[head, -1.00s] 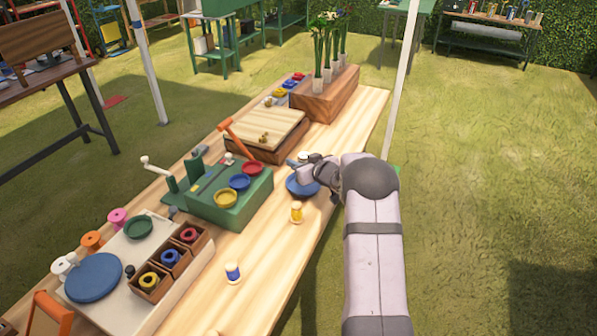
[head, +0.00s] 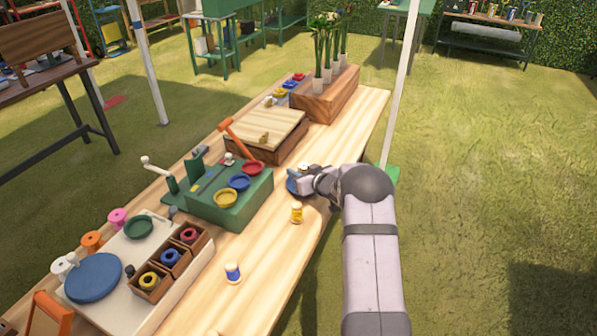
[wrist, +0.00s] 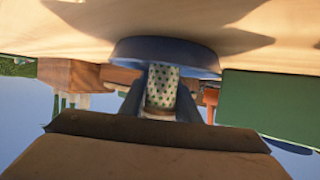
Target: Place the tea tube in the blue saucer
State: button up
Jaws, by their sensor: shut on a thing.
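The tea tube (wrist: 161,85) is white with dark dots and a brown end band. My gripper (wrist: 161,100) is shut on it, a dark finger on each side. In the wrist view, which looks upside down, the tube's far end meets the outline of the blue saucer (wrist: 165,52); I cannot tell whether they touch. In the head view the blue saucer (head: 292,187) lies near the right edge of the wooden table. My gripper (head: 306,180) is over it and hides much of it.
A yellow spool (head: 296,213) stands just in front of the saucer, and a blue spool (head: 233,273) farther forward. A green box (head: 228,205) with red, blue and yellow dishes is to the left. A wooden flower block (head: 325,95) stands behind.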

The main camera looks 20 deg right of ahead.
jog(key=o, duration=1.1)
jog(key=shift+f, duration=0.25)
jog(key=shift+c, duration=0.2)
jog(key=shift+s+r, duration=0.1)
jog(key=shift+r, duration=0.3)
jog(key=v, duration=1.2)
jog(key=shift+b, duration=0.4)
jog(key=shift+r, duration=0.1)
jog(key=shift+a+r+h+p, duration=0.2)
jog(key=shift+r+h+p, duration=0.2)
jog(key=s+a+r+g+p, duration=0.1)
jog(key=s+a+g, duration=0.3)
jog(key=s, duration=0.7)
jog(key=s+a+r+m+g+h+p, duration=0.1)
jog(key=s+a+g+p, duration=0.3)
jog(key=s+a, duration=0.3)
jog(key=s+a+r+g+p, duration=0.1)
jog(key=s+a+g, duration=0.4)
jog(key=s, duration=1.2)
jog(key=shift+a+r+m+p, duration=0.2)
jog(key=shift+r+m+p, duration=0.2)
jog(key=shift+p, duration=0.35)
